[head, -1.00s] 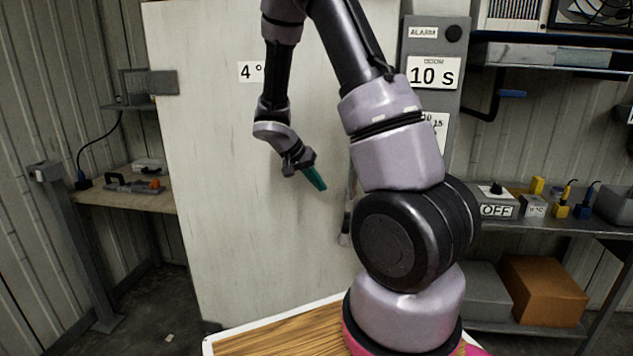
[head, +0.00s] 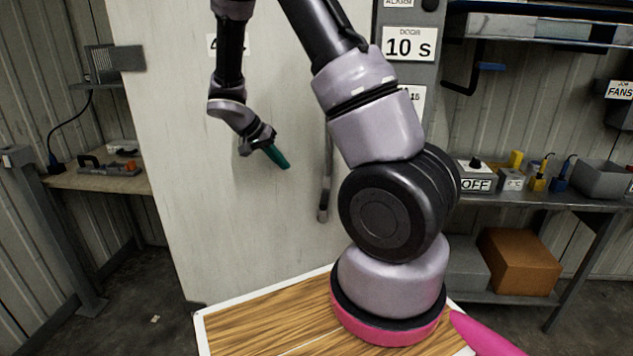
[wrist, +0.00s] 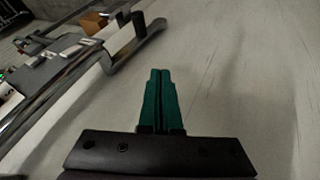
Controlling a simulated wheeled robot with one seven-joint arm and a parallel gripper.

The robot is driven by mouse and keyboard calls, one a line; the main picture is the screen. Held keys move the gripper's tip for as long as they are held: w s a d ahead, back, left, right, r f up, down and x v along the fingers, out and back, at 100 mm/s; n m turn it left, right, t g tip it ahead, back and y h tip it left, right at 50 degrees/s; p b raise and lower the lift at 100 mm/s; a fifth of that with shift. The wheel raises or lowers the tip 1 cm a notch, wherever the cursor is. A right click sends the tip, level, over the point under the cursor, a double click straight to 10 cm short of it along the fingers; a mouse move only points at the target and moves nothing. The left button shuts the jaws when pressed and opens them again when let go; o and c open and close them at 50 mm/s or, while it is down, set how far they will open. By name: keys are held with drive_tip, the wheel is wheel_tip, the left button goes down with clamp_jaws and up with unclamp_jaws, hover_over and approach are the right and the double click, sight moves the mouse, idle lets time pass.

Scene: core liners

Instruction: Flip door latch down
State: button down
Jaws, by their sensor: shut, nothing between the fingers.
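The pale door (head: 270,225) fills the middle of the head view. A grey metal lever (head: 325,185), which looks like the latch, hangs near the door's right edge, its lower end pointing down. Its upper part is hidden behind my arm. My gripper (head: 286,164) has green fingers, pressed together and empty, pointing down and right. It is left of the lever and apart from it in the picture. In the wrist view, the shut fingers (wrist: 160,76) are in front of the plain door face (wrist: 240,75). A metal bar (wrist: 105,62) runs diagonally at upper left, clear of the fingers.
A grey panel with a "10 s" sign (head: 409,44) stands right of the door. A shelf (head: 560,200) with an OFF box (head: 474,178) is farther right. A workbench (head: 95,180) stands at left.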

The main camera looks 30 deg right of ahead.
sight(322, 187)
drive_tip(key=shift+d, duration=0.1)
drive_tip(key=x, duration=1)
drive_tip(key=shift+f, duration=0.15)
drive_tip(key=shift+s+d, duration=0.8)
drive_tip(key=shift+d, duration=0.25)
drive_tip(key=shift+s+d, duration=0.35)
drive_tip(key=shift+d, duration=0.15)
drive_tip(key=shift+d, duration=0.1)
drive_tip(key=shift+s+d, duration=0.5)
drive_tip(key=shift+d, duration=0.2)
